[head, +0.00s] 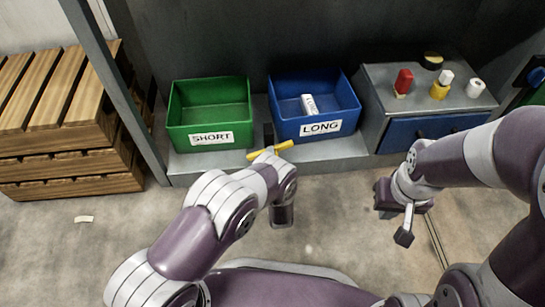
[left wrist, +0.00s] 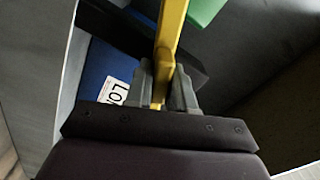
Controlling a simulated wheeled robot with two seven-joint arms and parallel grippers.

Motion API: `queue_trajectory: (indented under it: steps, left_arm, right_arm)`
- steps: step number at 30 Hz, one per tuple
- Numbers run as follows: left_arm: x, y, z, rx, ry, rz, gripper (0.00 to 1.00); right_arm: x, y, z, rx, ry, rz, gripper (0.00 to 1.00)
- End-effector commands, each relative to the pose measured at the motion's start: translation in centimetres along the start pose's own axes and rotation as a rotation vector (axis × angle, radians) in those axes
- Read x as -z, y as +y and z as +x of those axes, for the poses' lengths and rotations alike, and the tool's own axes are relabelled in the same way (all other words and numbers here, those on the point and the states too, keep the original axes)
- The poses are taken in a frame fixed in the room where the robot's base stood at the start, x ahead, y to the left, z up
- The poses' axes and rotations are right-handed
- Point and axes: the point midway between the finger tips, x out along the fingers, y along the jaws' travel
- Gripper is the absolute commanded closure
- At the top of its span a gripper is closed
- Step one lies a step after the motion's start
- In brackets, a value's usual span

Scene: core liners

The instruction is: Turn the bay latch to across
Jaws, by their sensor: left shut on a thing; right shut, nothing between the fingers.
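The bay latch is a yellow bar (head: 270,150) on a dark post between the green bin and the blue bin, at the front of the shelf. In the head view it lies roughly sideways, its right end slightly higher. In the left wrist view the yellow bar (left wrist: 168,45) runs up from between the grey fingers. My left gripper (left wrist: 165,88) is shut on the yellow bar; in the head view my own arm hides most of this grip. My right gripper (head: 404,225) is shut and empty, over the floor at the right.
A green bin (head: 210,112) labelled SHORT and a blue bin (head: 335,125) labelled LONG, with a white piece (head: 309,104) inside, stand on the shelf. A grey cabinet (head: 375,90) at the right bears several small items. Wooden crates (head: 70,165) stand at the left.

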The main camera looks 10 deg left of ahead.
Motion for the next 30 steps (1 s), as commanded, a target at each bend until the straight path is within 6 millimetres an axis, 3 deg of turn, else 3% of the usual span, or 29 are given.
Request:
queue_trajectory:
  steps: [15, 30]
  left_arm:
    - [-0.11, 0.29, -0.08, -0.003, -0.001, 0.339, 1.0]
    - [-0.14, 0.3, -0.09, -0.004, -0.001, 0.413, 1.0]
  right_arm:
    - [-0.07, 0.0, 0.57, 0.0, 0.0, 0.0, 1.0]
    - [-0.07, 0.0, 0.64, 0.0, 0.0, 0.0, 1.0]
